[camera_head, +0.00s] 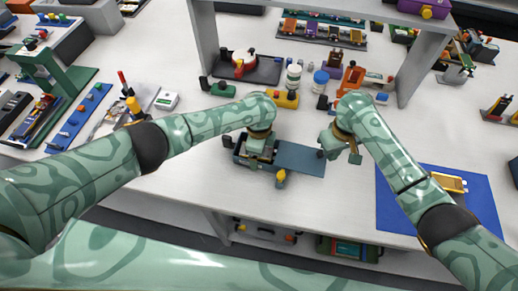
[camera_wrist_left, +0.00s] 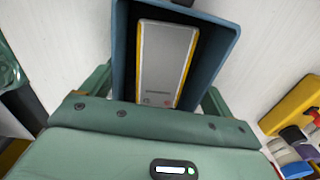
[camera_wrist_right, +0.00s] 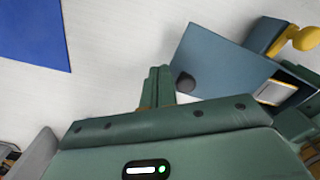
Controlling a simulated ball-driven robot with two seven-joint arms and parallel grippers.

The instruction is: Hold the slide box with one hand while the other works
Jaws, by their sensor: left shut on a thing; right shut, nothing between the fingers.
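The blue-grey slide box (camera_head: 239,155) stands on the white table, its flat lid (camera_head: 300,159) slid out to the right. A silver pouch cell with yellow edges (camera_wrist_left: 165,60) lies inside the open box, as the left wrist view shows. My left gripper (camera_head: 258,146) is shut on the slide box, with a finger at each side in the left wrist view. My right gripper (camera_head: 345,150) is shut and empty, just right of the lid's end. In the right wrist view its closed fingertips (camera_wrist_right: 157,82) are beside the lid's dark round knob (camera_wrist_right: 185,82), apart from it.
A yellow-knobbed fixture (camera_head: 281,177) stands at the box's front side. A blue mat (camera_head: 400,205) with a yellow-edged item (camera_head: 450,184) lies at the right. Jars, a yellow block (camera_head: 285,99) and a grey shelf frame (camera_head: 420,68) stand behind. Table between box and mat is clear.

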